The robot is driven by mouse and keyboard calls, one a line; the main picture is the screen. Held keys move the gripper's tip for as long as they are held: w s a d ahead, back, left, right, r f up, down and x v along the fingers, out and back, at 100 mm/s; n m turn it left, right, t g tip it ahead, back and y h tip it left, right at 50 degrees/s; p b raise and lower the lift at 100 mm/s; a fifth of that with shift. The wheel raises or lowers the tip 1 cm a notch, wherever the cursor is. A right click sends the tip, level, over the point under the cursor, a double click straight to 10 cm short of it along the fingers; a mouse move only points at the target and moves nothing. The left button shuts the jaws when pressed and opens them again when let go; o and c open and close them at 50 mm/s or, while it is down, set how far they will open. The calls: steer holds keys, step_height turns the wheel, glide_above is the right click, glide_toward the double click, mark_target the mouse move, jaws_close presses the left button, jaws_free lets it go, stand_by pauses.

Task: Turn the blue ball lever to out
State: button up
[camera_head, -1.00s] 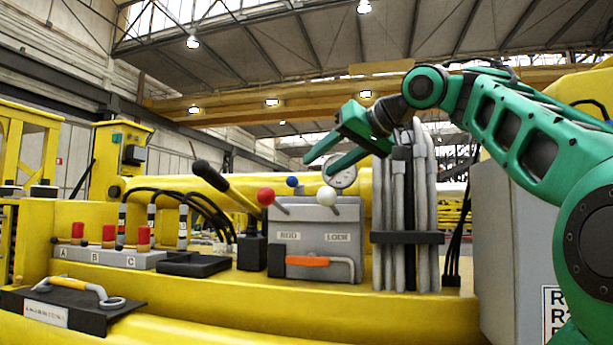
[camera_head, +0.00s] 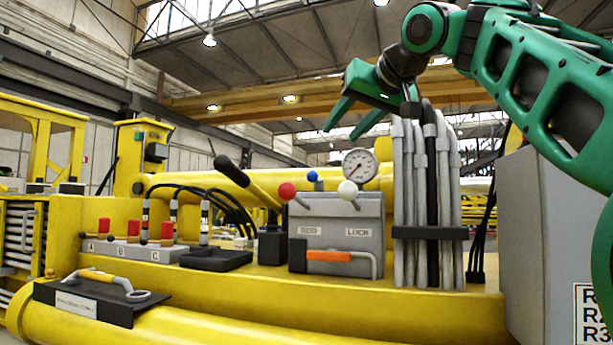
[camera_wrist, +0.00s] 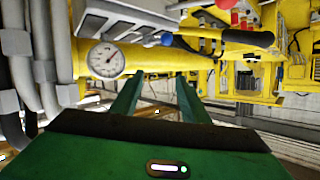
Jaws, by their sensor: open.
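The blue ball lever (camera_head: 312,176) stands at the back of the grey valve box (camera_head: 340,215), between a red ball lever (camera_head: 287,191) and a white ball lever (camera_head: 347,189). The box carries labels, one reading LOCK; the other is hard to read. The blue ball also shows in the wrist view (camera_wrist: 167,39), near top centre. My gripper (camera_head: 346,129) is open and empty, above and slightly right of the blue ball in the head view, apart from it. In the wrist view my two fingers (camera_wrist: 158,80) are spread, with nothing between them.
A pressure gauge (camera_head: 360,166) stands behind the box. Grey vertical hoses (camera_head: 430,200) stand to its right. A long black-handled lever (camera_head: 240,178) leans at its left, and an orange-gripped handle (camera_head: 330,256) crosses its front.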

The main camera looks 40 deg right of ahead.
steer(key=w+a+r+m+g+h, duration=0.3)
steer(key=a+r+h, duration=0.1)
steer(key=a+h, duration=0.25)
steer(key=m+g+h, duration=0.3)
steer(key=m+g, duration=0.3)
steer(key=g, duration=0.1)
glide_toward(309, 175)
steer(key=x, duration=0.8)
steer(key=shift+w+d+f, duration=0.1)
steer(key=shift+w+d, duration=0.05)
steer(key=shift+d, duration=0.25)
jaws_close()
